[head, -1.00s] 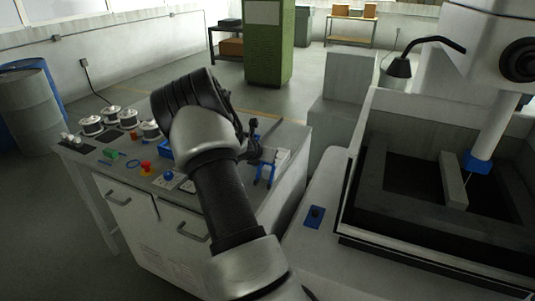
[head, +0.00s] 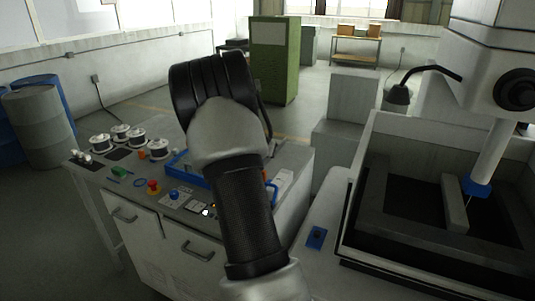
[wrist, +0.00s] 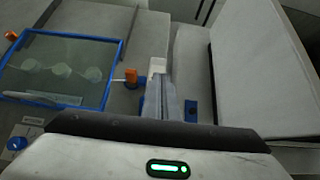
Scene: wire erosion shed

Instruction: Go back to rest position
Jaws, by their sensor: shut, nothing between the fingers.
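My gripper (wrist: 166,84) shows in the wrist view as narrow grey fingers close together, with nothing seen held between them. It points down over the bench, and a white block and blue parts show close around its tips; I cannot tell whether they touch. In the head view my raised, bent arm hides the gripper. The grey bench (head: 128,196) stands below and behind my arm.
A blue-framed tray (wrist: 114,72) with pale round shapes lies left of my gripper; an orange knob (wrist: 131,75) is beside it. White spools (head: 158,149) and a red button (head: 153,187) sit on the bench. The erosion machine's tank (head: 365,135) stands right.

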